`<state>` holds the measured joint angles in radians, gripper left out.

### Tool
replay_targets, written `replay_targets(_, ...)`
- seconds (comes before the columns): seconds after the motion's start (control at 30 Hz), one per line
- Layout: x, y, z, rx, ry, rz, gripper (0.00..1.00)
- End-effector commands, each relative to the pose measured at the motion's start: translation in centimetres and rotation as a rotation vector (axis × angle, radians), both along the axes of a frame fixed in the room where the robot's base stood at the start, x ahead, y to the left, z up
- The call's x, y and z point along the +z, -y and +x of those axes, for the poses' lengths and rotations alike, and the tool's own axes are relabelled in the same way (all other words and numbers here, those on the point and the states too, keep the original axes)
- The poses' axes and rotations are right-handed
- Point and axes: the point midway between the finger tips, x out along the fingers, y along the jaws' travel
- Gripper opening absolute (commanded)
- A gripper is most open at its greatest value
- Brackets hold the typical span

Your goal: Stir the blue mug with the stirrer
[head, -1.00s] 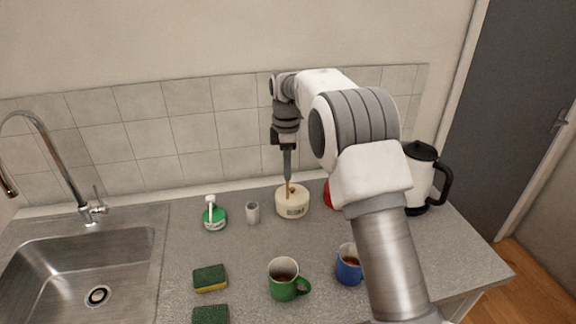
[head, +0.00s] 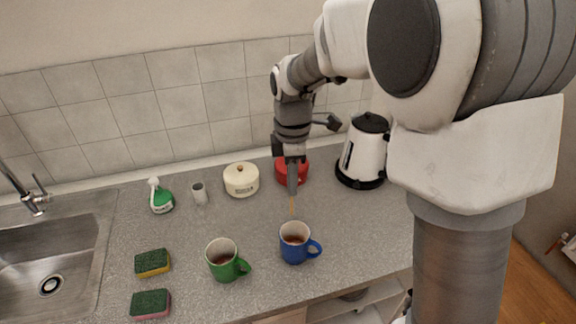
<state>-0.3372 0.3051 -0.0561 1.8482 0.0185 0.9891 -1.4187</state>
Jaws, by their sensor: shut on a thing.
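The blue mug (head: 296,250) stands upright on the counter with dark brown liquid inside and its handle to the right. My gripper (head: 292,190) points down, shut on the thin tan stirrer (head: 293,206). The stirrer hangs upright, its lower end just above the blue mug's far rim in the picture. I cannot tell how high it is or whether it is over the opening. The upper part of the stirrer is hidden by the gripper.
A green mug (head: 224,264) with dark liquid stands left of the blue mug. Behind are a cream pot (head: 241,181), a red pot (head: 286,171), a white kettle (head: 362,155), a small grey cup (head: 199,194) and a green bottle (head: 161,198). Two sponges (head: 152,263) lie left.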

Motion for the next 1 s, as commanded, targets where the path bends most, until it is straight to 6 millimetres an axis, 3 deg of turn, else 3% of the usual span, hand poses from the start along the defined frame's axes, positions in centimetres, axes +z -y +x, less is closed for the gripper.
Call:
replay_targets(0.33, -1.0, 0.2, -1.2, 0.003, 0.000, 0.002, 0.00)
replay_targets(1.0, -6.4, 0.2, -1.2, 0.002, 0.000, 0.001, 0.00)
